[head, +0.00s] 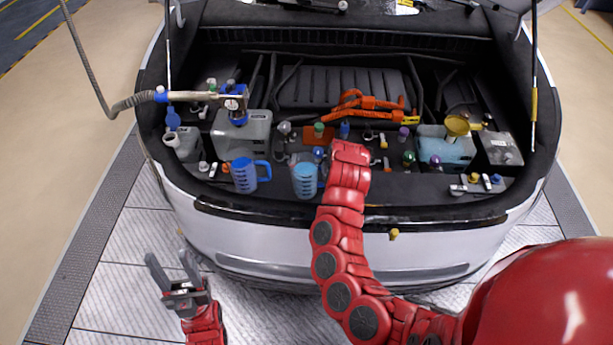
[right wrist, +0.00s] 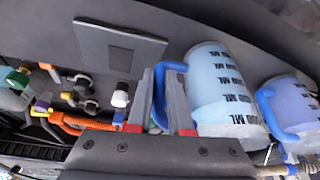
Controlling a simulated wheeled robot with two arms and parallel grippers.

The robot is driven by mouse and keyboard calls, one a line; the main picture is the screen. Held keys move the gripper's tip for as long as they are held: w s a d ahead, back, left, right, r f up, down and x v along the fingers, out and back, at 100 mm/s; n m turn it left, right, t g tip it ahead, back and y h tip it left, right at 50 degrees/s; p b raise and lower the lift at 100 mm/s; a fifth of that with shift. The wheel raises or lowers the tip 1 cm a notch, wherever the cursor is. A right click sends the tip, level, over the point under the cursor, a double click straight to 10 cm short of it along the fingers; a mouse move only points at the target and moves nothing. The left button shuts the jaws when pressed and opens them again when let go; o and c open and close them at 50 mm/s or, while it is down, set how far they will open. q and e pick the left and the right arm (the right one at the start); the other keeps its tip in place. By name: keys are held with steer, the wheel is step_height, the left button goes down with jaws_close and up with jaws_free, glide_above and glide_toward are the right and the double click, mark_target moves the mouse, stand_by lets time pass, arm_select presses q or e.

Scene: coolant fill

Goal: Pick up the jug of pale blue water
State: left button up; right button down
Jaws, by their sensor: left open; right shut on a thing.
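The jug of pale blue water (head: 305,181) is at the front ledge of the engine bay, upright. It fills the middle of the right wrist view (right wrist: 218,92), where its blue handle and dark volume marks show. My right gripper (right wrist: 160,78) is shut on that handle, with one finger on each side of it. In the head view my right arm hides the gripper and part of the handle. I cannot tell whether the jug still touches the ledge. My left gripper (head: 174,273) is open and empty, low in front of the car over the floor.
A darker blue jug (head: 243,176) stands just left of the held one. A grey tank (head: 240,135) with a nozzle (head: 205,97) and hose is behind it. Orange cables (head: 365,103), a yellow funnel (head: 457,126) and several caps crowd the bay. The floor in front is clear.

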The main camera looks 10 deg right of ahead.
steer(key=shift+r, duration=0.1)
stand_by(0.4)
steer(key=shift+w+r+b, duration=0.1)
steer(key=shift+r+b, duration=0.35)
steer(key=shift+b, duration=0.05)
step_height(320, 180, up, 2)
steer(key=shift+r+b, duration=0.2)
steer(key=shift+b, duration=0.75)
steer(key=s+d+r, duration=0.1)
steer(key=s+d, duration=1)
steer(key=d, duration=0.1)
steer(key=shift+r+p, duration=0.25)
steer(key=shift+p, duration=0.05)
